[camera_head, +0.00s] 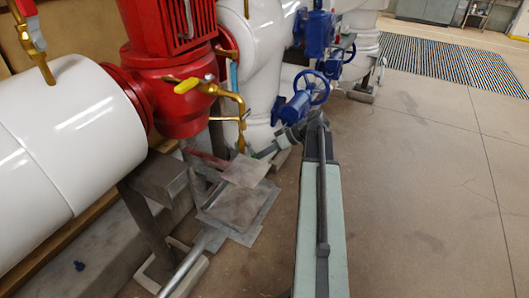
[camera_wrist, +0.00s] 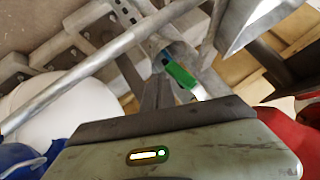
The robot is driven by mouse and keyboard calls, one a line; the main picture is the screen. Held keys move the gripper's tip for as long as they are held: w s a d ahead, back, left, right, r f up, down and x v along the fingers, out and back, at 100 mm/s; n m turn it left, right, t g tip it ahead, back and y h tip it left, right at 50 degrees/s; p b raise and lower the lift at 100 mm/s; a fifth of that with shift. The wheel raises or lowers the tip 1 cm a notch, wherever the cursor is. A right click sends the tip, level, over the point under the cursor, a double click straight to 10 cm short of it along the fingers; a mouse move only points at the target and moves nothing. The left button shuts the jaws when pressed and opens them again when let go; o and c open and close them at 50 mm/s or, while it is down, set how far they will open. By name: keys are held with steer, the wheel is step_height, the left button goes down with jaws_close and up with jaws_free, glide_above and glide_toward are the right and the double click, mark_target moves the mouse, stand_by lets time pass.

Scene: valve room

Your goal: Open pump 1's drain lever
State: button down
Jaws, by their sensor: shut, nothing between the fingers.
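A green lever handle (camera_wrist: 181,75) with a bare metal end shows in the wrist view, close beside the tips of my gripper (camera_wrist: 158,80). My gripper's fingers are shut with nothing between them; I cannot tell whether they touch the handle. In the head view my gripper (camera_head: 254,156) reaches left, low beside the red pump (camera_head: 172,95). No label shows which lever is pump 1's drain. The green handle is too small to make out surely in the head view.
White pipes (camera_head: 75,130) run left of and behind the pump. Blue handwheel valves (camera_head: 300,100) stand just beyond my wrist. Grey metal plates (camera_head: 240,208) and a metal pipe (camera_head: 183,268) lie low at left. The floor (camera_head: 430,180) at right is clear.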

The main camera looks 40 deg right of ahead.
steer(key=shift+s+a+f, duration=0.25)
steer(key=shift+a+f, duration=0.15)
steer(key=shift+a, duration=0.05)
steer(key=shift+a+b, duration=0.1)
steer(key=shift+b, duration=0.2)
steer(key=s+d, duration=0.1)
steer(key=d, duration=1.2)
steer(key=shift+r+p, duration=0.3)
steer(key=shift+p, duration=0.05)
steer(key=shift+s, duration=0.1)
